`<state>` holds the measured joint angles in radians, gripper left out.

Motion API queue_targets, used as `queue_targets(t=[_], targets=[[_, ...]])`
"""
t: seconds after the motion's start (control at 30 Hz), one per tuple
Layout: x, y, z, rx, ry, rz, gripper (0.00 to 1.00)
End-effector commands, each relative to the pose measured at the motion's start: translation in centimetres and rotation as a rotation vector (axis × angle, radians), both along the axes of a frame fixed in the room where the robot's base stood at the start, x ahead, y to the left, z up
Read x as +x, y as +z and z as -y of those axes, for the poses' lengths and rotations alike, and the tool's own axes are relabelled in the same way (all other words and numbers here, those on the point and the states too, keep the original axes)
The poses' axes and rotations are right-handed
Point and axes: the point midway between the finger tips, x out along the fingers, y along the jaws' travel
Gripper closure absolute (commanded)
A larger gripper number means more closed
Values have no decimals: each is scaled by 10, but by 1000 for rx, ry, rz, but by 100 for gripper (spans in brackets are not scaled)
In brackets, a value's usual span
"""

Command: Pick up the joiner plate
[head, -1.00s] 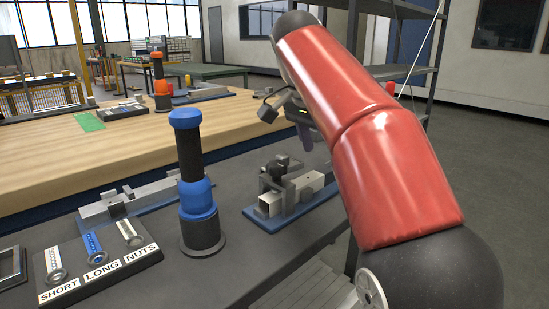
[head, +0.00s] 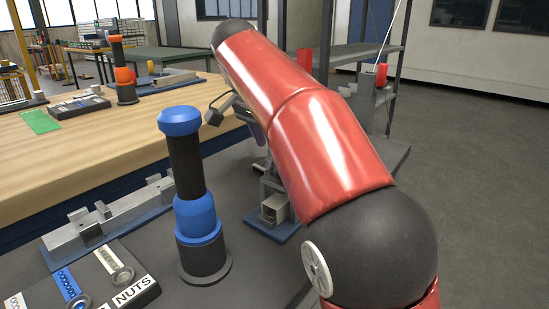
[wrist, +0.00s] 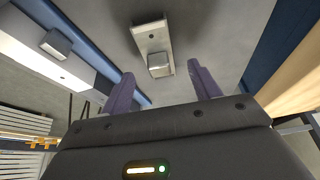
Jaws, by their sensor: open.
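A small grey metal plate (wrist: 151,40), with a hole and a raised block at its near end, looks like the joiner plate. It lies on the dark table top in the wrist view. My gripper (wrist: 163,88) is open, its two purple fingers apart with nothing between them. The plate is ahead of the fingertips, roughly in line with the gap. In the head view my red arm hides the plate and most of my gripper.
A blue-and-black driver (head: 187,200) stands upright on the dark table. A blue-based fixture (head: 273,230) with a metal profile is partly behind my arm. A long metal fixture (head: 110,222) and a labelled parts tray (head: 130,292) are at left. A wooden bench (head: 70,150) lies beyond.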

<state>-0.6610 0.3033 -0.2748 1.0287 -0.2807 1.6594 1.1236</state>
Motion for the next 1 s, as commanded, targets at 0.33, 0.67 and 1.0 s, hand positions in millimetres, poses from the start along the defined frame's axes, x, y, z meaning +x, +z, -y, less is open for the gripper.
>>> queue_targets(t=[0.33, 0.67, 1.0], targets=[[7, -29, 7, 1, 0, 1, 38], [7, -28, 7, 1, 0, 1, 62], [7, -28, 7, 1, 0, 1, 88]])
